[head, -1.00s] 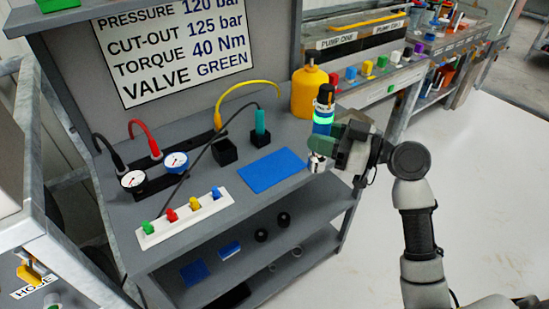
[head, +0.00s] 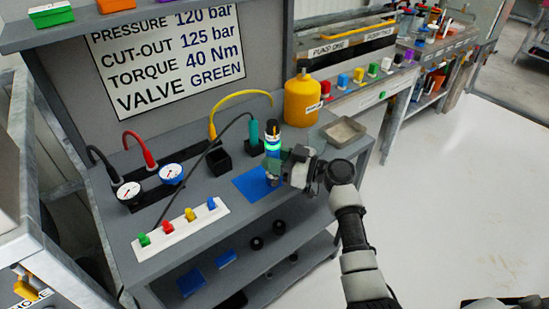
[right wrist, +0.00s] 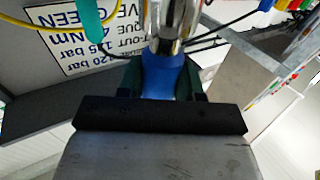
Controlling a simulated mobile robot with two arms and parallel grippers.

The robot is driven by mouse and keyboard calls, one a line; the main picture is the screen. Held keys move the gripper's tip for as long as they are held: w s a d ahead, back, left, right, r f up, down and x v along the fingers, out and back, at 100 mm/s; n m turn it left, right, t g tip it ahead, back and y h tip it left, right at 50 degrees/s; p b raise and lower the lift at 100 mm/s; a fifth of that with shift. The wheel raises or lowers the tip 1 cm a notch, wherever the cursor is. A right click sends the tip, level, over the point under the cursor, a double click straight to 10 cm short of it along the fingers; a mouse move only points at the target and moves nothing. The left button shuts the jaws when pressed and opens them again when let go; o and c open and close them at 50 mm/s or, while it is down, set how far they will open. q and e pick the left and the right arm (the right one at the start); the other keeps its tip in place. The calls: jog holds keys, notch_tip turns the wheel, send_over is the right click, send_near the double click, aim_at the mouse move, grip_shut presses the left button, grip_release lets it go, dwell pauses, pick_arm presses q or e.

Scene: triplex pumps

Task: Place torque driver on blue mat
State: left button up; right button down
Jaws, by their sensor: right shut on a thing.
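The blue mat (head: 250,187) lies flat on the grey bench. The gripper and driver are over the mat's right part and cover some of it. My left gripper is not in view.
A black open box (head: 219,161) and a holder with a teal-handled tool (head: 254,132) stand behind the mat. A yellow bottle (head: 302,100) and a grey tray (head: 343,132) are to the right. A white valve strip (head: 180,229) and gauges (head: 171,174) are to the left.

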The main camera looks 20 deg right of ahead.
jog(key=shift+f, duration=0.1)
jog(key=shift+f, duration=0.1)
jog(key=c, duration=1.2)
grip_release()
jog(key=shift+f, duration=0.1)
jog(key=o, duration=0.5)
jog(key=shift+c, duration=0.2)
jog(key=shift+r, duration=0.25)
jog(key=b+v, duration=0.2)
jog(key=v, duration=1)
